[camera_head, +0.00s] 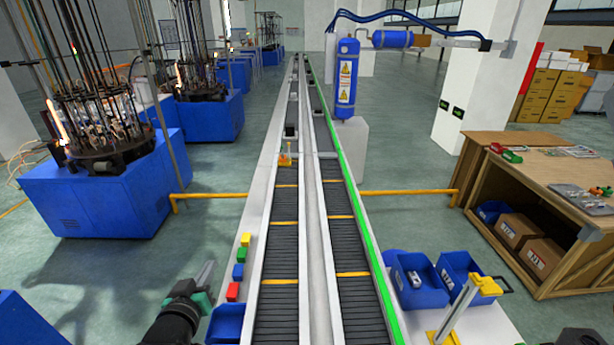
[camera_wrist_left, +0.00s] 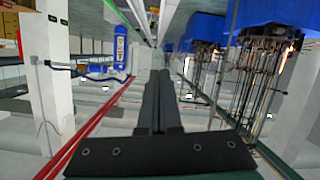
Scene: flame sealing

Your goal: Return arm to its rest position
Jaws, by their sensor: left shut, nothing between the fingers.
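My left gripper (camera_head: 207,273) is at the lower left of the head view, left of the conveyor and over the floor. Its fingers point up and to the right. In the left wrist view its two dark fingers (camera_wrist_left: 158,88) lie side by side in the middle, shut with nothing between them. It is apart from the colored blocks and the conveyor.
A two-lane conveyor (camera_head: 285,235) runs away through the middle. Several colored blocks (camera_head: 238,271) sit on its left edge, near a blue bin (camera_head: 226,325). Blue machines (camera_head: 100,195) stand left. Blue bins (camera_head: 420,285) and a wooden workbench (camera_head: 545,175) stand right.

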